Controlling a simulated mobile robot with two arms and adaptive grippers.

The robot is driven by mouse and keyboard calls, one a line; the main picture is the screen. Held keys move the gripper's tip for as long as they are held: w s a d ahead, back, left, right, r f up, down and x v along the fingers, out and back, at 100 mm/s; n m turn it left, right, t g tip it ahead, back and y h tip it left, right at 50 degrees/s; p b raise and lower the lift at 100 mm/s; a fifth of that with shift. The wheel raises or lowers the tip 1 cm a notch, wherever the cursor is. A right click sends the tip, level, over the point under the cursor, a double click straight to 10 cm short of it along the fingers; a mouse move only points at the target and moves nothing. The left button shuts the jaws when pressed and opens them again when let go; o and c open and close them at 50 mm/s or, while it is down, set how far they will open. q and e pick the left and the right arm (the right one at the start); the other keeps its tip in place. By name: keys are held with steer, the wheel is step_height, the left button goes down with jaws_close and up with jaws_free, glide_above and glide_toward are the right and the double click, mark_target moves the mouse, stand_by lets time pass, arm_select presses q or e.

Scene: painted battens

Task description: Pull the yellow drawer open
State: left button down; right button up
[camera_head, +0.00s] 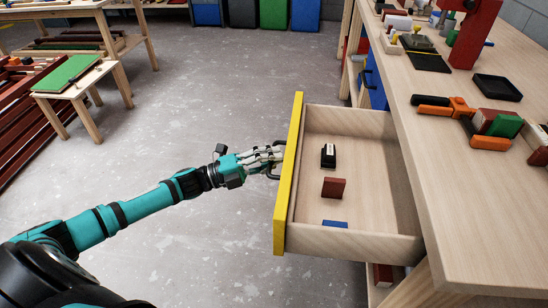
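The yellow drawer (288,180) stands pulled out to the left from under the wooden workbench, with its yellow front facing left and its wooden inside open to view. A dark handle (272,173) sits on the outer face of the front. My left gripper (268,158) is at this handle, with its fingers reaching up to the yellow front. Whether the fingers are closed around the handle is too small to tell. Inside the drawer lie a black item (328,156), a red-brown block (334,188) and a blue piece (335,224). My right gripper is not seen.
A blue drawer (374,80) sits beyond the yellow one. A small stool (72,80) stands at the left. The floor between is clear.

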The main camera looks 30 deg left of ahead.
arm_select(q)
steer(key=c, duration=1.4)
jaws_free()
steer(key=shift+f, duration=0.2)
steer(key=shift+r, duration=0.1)
steer(key=v, duration=1.2)
